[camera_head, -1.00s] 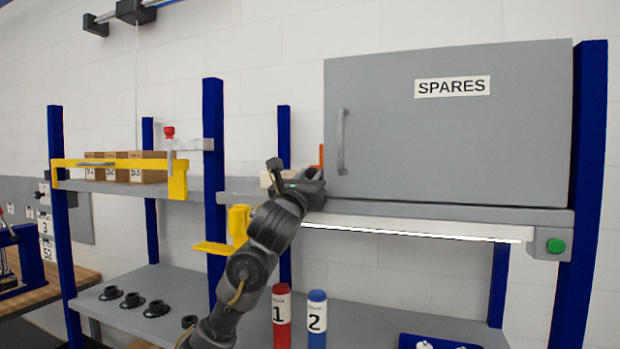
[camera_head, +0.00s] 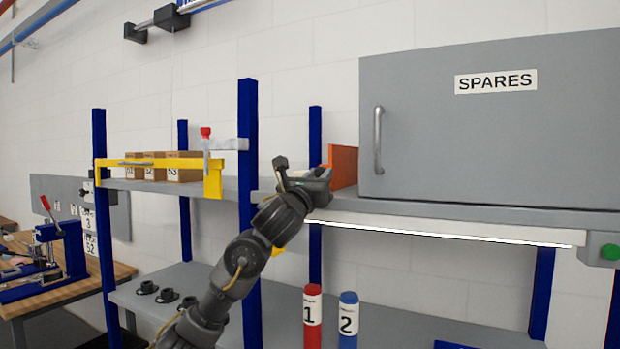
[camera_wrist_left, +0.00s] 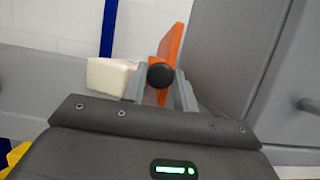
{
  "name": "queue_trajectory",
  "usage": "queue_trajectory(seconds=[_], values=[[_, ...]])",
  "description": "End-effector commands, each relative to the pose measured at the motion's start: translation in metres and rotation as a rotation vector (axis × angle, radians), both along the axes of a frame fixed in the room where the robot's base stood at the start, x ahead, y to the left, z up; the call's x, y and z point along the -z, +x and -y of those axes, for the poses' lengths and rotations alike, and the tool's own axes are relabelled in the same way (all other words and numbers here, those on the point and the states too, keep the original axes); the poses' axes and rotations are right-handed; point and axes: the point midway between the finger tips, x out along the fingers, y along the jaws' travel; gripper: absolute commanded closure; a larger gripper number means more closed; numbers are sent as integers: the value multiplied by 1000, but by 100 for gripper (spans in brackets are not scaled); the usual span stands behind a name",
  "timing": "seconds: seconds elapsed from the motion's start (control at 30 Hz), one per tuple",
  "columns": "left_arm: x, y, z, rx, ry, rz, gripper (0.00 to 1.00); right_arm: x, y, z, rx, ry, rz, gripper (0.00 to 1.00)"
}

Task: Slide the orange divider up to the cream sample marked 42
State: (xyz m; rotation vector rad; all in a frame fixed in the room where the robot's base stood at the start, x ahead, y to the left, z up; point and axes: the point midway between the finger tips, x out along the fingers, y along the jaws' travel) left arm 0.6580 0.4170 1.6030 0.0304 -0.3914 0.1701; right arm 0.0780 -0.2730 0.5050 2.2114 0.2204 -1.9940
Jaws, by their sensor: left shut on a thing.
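The orange divider (camera_head: 344,166) stands upright on the grey shelf, left of the SPARES cupboard. In the left wrist view the divider (camera_wrist_left: 177,48) has a round black knob (camera_wrist_left: 160,76) on its near side. My left gripper (camera_wrist_left: 160,92) is shut on the divider, with a finger on either side by the knob. It also shows in the head view (camera_head: 322,178). The cream sample (camera_wrist_left: 108,77) lies on the shelf just left of the left finger. Any gap between it and the divider is hidden by that finger. Its mark 42 is not visible. My right gripper is not in view.
The SPARES cupboard (camera_head: 480,120) stands right of the divider. A blue post (camera_head: 247,200) rises left of my gripper. Boxes (camera_head: 165,167) sit behind a yellow bar on the left shelf. Red and blue cylinders (camera_head: 312,315) stand below.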

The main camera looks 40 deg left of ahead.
Motion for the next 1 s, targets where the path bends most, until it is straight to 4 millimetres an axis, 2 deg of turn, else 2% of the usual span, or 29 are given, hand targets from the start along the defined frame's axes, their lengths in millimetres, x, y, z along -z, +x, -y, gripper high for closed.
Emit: queue_trajectory(seconds=[0.07,0.1,0.17,0.43,0.57,0.8,1.0], values=[[1,0,0,0,3,-2,100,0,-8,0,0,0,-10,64],[1,0,0,-1,4,-2,70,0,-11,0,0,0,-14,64],[1,-1,0,-2,3,-2,63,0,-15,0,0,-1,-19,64],[1,-2,-3,-5,3,-1,63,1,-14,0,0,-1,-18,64],[6,-11,-2,-5,4,0,63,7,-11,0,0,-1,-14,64],[24,-53,5,-6,8,3,63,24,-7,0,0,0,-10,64],[33,-85,10,-6,7,0,63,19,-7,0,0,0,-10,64]])
